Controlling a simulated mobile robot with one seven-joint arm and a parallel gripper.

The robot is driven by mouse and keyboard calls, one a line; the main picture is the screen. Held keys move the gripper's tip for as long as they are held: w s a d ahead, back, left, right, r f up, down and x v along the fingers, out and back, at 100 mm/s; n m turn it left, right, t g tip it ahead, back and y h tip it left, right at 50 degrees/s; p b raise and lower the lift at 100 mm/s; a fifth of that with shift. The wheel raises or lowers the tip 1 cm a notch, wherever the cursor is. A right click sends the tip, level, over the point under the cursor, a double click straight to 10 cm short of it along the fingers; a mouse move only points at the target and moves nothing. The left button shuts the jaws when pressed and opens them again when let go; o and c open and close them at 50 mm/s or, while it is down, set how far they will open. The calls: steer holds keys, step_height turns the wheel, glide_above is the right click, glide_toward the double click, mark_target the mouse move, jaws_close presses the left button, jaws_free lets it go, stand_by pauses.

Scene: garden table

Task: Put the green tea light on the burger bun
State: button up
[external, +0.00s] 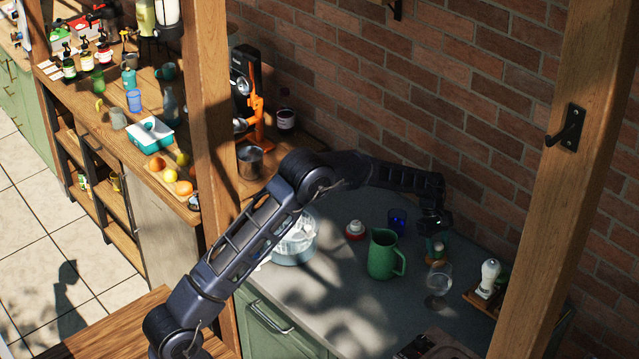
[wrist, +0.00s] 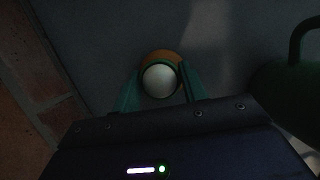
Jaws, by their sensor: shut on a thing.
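My gripper (wrist: 160,84) is shut on the green tea light (wrist: 161,80), which shows a pale round top and a green rim between the fingers in the wrist view. An orange-brown round edge, seemingly the burger bun (wrist: 160,54), shows just behind and below the tea light; most of it is hidden. In the external view my gripper (external: 436,228) points down over the counter with the small green tea light (external: 437,244) under it. I cannot tell whether the tea light touches the bun.
A green jug (external: 382,254) stands left of my gripper, with a blue glass (external: 397,220) behind it. A clear stemmed glass (external: 439,280) is close in front. A white grinder (external: 488,277) stands on a wooden board to the right. The brick wall (external: 500,170) is close behind.

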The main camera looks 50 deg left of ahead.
steer(key=o, duration=1)
steer(key=shift+f, duration=0.1)
steer(key=shift+c, duration=0.2)
steer(key=s+v, duration=0.1)
steer(key=v, duration=1.2)
steer(key=s+a+r+m+t+y, duration=0.1)
steer(key=s+a+r+m, duration=0.3)
steer(key=s+r, duration=0.85)
steer(key=s+a+r+m+t+y, duration=0.15)
steer(key=s+r, duration=0.25)
steer(key=s, duration=0.4)
steer(key=s+a+r+m, duration=0.3)
steer(key=s+r, duration=0.1)
steer(key=s, duration=0.5)
steer(key=s+a+f+m+t, duration=0.1)
steer(key=s+f+m, duration=0.1)
steer(key=s, duration=0.8)
steer(key=s+a+f+m+t+y, duration=0.1)
steer(key=s+a+f+m, duration=0.1)
steer(key=s, duration=0.9)
steer(key=s+a+f+m+t+y, duration=0.1)
steer(key=s+a+f+m, duration=0.1)
steer(key=s, duration=0.8)
steer(key=shift+a+m, duration=0.2)
steer(key=shift+m, duration=0.45)
steer(key=shift+s, duration=0.15)
